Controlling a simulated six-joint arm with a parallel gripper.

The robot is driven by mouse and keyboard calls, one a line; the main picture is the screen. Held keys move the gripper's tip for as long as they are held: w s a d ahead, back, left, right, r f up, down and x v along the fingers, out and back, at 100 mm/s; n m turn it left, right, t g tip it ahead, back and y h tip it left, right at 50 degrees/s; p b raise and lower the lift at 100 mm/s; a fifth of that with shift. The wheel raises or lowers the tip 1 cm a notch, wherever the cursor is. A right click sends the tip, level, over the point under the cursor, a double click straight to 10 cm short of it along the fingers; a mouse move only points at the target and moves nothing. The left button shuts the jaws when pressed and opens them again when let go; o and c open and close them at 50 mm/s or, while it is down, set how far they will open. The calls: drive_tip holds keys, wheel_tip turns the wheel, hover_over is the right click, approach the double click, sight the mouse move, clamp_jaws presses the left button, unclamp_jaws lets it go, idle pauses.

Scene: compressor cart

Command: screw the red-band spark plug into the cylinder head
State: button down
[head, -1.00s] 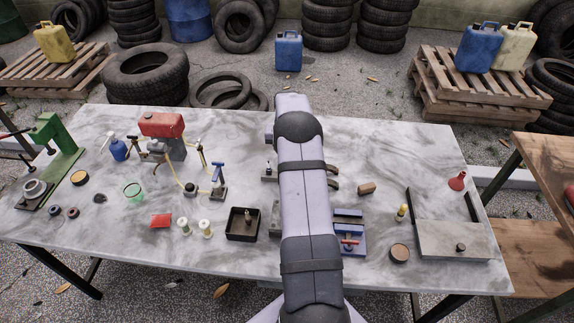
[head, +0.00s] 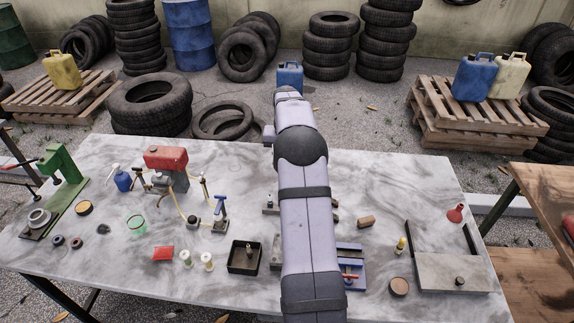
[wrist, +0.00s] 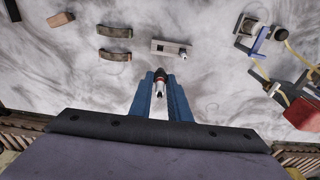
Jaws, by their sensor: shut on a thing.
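In the wrist view, my gripper (wrist: 159,78) has its blue fingers shut on a spark plug (wrist: 159,87). The plug has a pale metal end and a darker, reddish-brown part between the fingertips; its band is too small to read clearly. The gripper is over the marble tabletop, with the plug clear of other things in that picture. A grey block with a dark square opening (wrist: 163,46) lies just beyond the fingertips; I cannot tell if it is the cylinder head. In the head view my arm hides the gripper and plug.
A red-topped grey machine (head: 166,158) with yellow hoses stands left of my arm. A black tray (head: 232,268) holds a small upright part. Two dark curved pieces (wrist: 115,31) lie near the block. A grey plate (head: 440,275) lies right. The table's back right is clear.

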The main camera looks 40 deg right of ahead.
drive_tip(key=s+a+f+p, duration=0.1)
drive_tip(key=s+a+f, duration=0.2)
drive_tip(key=s+a, duration=0.2)
drive_tip(key=s+a+f, duration=0.4)
drive_tip(key=s+a, duration=0.1)
drive_tip(key=s, duration=0.5)
drive_tip(key=shift+s+a+p, duration=0.2)
drive_tip(key=shift+a+p, duration=0.15)
drive_tip(key=shift+a, duration=0.05)
drive_tip(key=shift+r, duration=0.1)
drive_tip(key=shift+f+b, duration=1.65)
drive_tip(key=shift+f, duration=0.75)
drive_tip(key=shift+f+b, duration=0.55)
drive_tip(key=shift+f, duration=0.5)
idle(1.9)
